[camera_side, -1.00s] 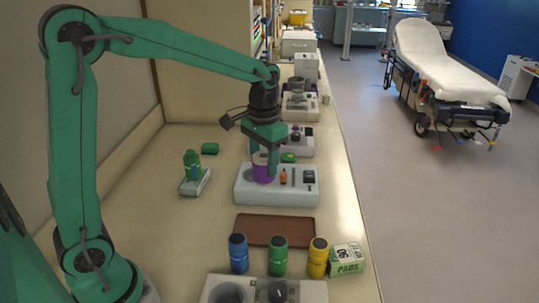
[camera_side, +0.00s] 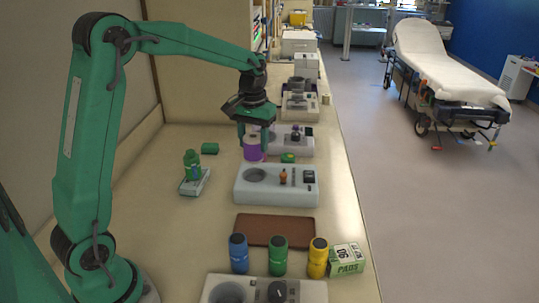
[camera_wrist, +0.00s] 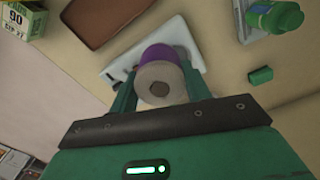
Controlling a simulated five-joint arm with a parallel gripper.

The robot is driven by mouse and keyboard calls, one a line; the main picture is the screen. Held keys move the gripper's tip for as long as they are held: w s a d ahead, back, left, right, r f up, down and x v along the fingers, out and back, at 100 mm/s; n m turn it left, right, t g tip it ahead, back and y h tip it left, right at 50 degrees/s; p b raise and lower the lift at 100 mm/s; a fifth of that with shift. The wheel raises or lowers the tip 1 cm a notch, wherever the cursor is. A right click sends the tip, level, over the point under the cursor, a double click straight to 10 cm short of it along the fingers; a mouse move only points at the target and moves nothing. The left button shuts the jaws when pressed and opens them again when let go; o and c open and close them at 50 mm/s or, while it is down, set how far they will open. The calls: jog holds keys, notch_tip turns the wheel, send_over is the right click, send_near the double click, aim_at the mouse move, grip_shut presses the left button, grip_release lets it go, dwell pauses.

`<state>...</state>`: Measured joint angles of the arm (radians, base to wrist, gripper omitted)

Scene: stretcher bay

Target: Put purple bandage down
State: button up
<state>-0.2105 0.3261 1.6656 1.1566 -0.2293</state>
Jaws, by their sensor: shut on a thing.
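The purple bandage (camera_side: 254,154) is a short roll with a purple side. In the wrist view the purple bandage (camera_wrist: 162,53) shows a pale end with a dark hole in its middle. My gripper (camera_side: 253,150) has a finger on each side of it and is shut on it. In the wrist view my gripper (camera_wrist: 160,88) holds the roll between its two green fingers. The roll appears raised, behind the near white tray (camera_side: 277,198) in the side view. That tray's round hollow (camera_side: 257,175) is empty.
A brown mat (camera_side: 274,231) lies in front. Blue (camera_side: 238,254), green (camera_side: 278,256) and yellow (camera_side: 318,258) bottles and a pads box (camera_side: 346,259) stand nearer. A green bottle (camera_side: 192,166) and a green block (camera_side: 209,148) are at left. More white trays (camera_side: 292,146) stand behind.

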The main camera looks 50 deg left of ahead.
jog(key=s+a+f+n, duration=0.1)
jog(key=a+n, duration=0.5)
jog(key=a, duration=0.9)
jog(key=s+a+f+n, duration=0.1)
jog(key=a+f+n, duration=0.2)
jog(key=a+n, duration=0.4)
jog(key=a, duration=0.7)
jog(key=shift+s+a, duration=0.3)
jog(key=shift+a, duration=0.1)
jog(key=shift+f, duration=0.2)
jog(key=shift+s+a+f, duration=0.75)
jog(key=shift+a+f, duration=1.05)
jog(key=shift+s+a+f, duration=0.7)
jog(key=shift+a+f, duration=1.05)
jog(key=shift+f, duration=0.05)
jog(key=shift+s+a+f, duration=0.75)
jog(key=shift+a+f, duration=1.05)
jog(key=shift+f, duration=0.1)
jog(key=o, duration=1)
jog(key=shift+o, duration=0.2)
